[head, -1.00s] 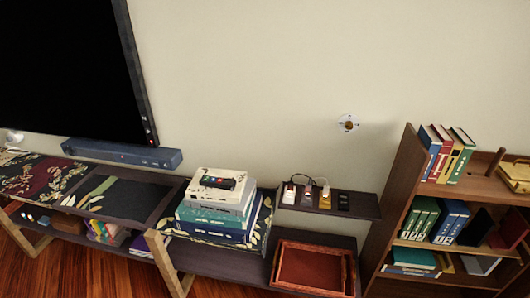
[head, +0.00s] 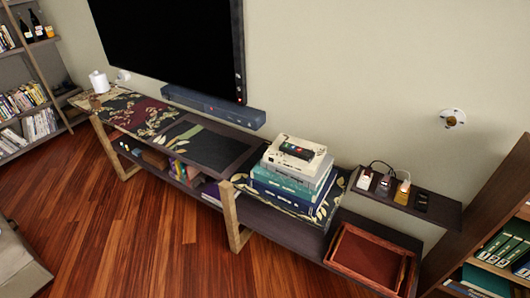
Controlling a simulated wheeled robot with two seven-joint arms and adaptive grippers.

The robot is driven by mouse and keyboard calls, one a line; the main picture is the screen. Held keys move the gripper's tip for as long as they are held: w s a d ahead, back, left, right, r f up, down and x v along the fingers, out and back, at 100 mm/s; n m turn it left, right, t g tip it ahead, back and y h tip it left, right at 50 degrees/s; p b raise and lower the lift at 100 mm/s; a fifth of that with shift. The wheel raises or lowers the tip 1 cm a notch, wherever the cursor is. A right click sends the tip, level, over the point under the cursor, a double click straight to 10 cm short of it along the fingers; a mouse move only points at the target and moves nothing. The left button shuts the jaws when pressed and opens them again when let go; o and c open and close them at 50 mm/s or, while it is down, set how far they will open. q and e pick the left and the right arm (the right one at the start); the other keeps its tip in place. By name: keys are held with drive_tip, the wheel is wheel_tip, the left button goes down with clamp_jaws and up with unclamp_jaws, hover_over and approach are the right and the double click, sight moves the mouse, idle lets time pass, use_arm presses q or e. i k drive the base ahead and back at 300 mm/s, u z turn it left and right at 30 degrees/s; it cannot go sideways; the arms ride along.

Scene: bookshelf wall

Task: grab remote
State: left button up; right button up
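A small black object with coloured spots (head: 297,151), which looks like a remote, lies on top of a stack of books (head: 291,176). The stack stands on the right part of the long low console (head: 195,186), below and right of the television. Another small dark item (head: 421,201) lies on the small wall shelf; I cannot tell what it is. Neither of my grippers is in view.
A small wall shelf (head: 440,207) holds chargers with cables. A reddish wooden tray (head: 372,257) sits at the console's right end. Bookcases stand at the far left (head: 30,90) and right edge (head: 490,210). The wooden floor (head: 110,240) in front is clear. A grey-beige piece (head: 18,265) stands lower left.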

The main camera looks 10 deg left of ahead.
sight(304, 153)
drive_tip(key=z, duration=1.75)
drive_tip(key=i, duration=0.8)
